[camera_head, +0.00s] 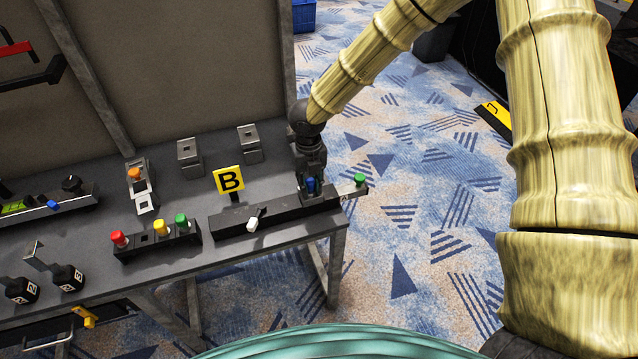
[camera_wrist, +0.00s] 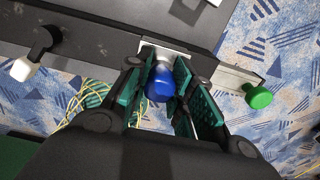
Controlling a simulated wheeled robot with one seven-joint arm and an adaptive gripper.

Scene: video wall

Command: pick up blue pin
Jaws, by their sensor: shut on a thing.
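The blue pin (camera_wrist: 160,86) is between the fingers of my gripper (camera_wrist: 161,95) in the wrist view. Its rounded blue top faces the camera, and a pale metal part shows just beyond it. In the head view my gripper (camera_head: 312,182) reaches down at the right end of the dark block on the table. The blue pin (camera_head: 311,184) shows as a small blue patch between the fingers there. The fingers are closed on the pin. I cannot tell whether its lower end is still in the block.
A green knob (camera_head: 360,179) sits on a bracket just right of my gripper. The dark block (camera_head: 270,216) carries a white-tipped lever (camera_head: 253,223). Red, yellow and green pins (camera_head: 160,228) stand in a rack to the left. The table ends just right of my gripper.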

